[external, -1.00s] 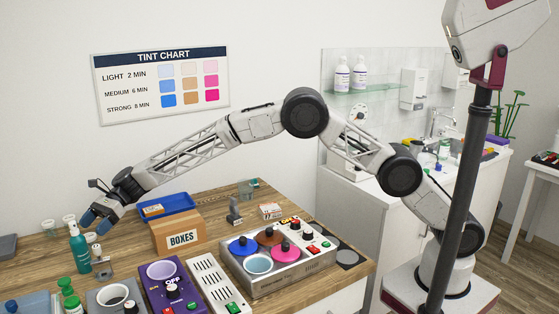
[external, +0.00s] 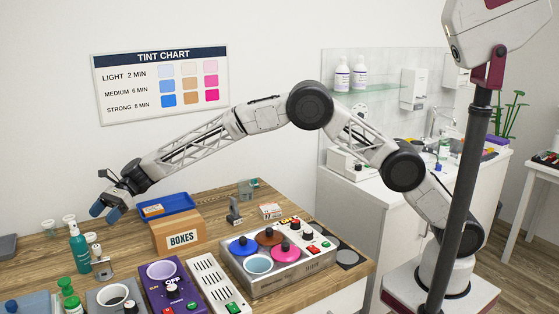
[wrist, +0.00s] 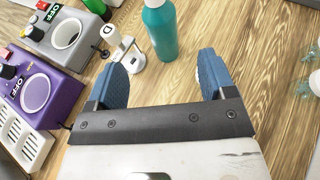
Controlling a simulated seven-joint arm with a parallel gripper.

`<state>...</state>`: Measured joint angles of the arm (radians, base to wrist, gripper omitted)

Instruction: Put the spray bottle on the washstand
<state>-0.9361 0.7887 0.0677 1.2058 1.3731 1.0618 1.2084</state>
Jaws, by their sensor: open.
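The teal spray bottle (external: 80,252) with a white top stands upright on the wooden table at the left in the external view. In the wrist view the bottle (wrist: 162,32) stands beyond my fingertips, a little right of the middle, its top cut off by the frame edge. My gripper (external: 106,212) is open and empty, above the table and to the upper right of the bottle. Its two blue fingers (wrist: 160,80) are spread wide, apart from the bottle. The white washstand (external: 390,200) is at the right, behind my arm, with a sink and tap partly hidden.
A small white stand (wrist: 122,50) is close left of the bottle. A purple device (external: 172,290), a grey device with a cup, a BOXES carton (external: 178,234) and a blue tray (external: 166,205) crowd the table. Clear glasses (external: 60,224) stand behind the bottle.

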